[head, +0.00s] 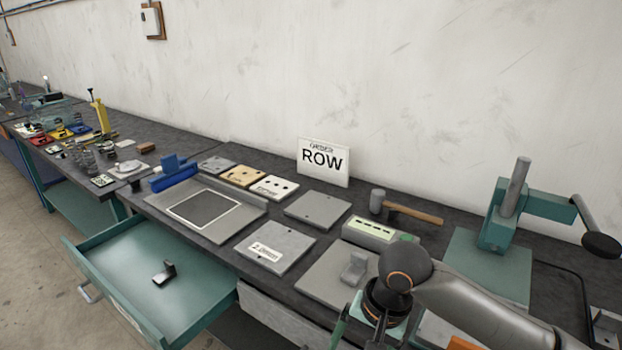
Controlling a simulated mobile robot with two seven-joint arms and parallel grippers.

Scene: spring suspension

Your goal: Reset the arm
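My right arm (455,300) comes in from the right, low over the front of the workbench. Its dark wrist with an orange ring is bent downward. My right gripper (362,338) is at the bottom edge, partly cut off. I cannot tell whether its fingers are apart or hold anything. A grey metal bracket (354,268) sits on a flat grey plate (318,281), just left of and behind my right wrist. My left arm and gripper are out of view.
A green drawer (200,302) stands open at the front left, with a small metal bracket (164,272) inside. A green press (510,215) is at the right. A mallet (405,207), a ROW sign (323,160) and several plates occupy the bench.

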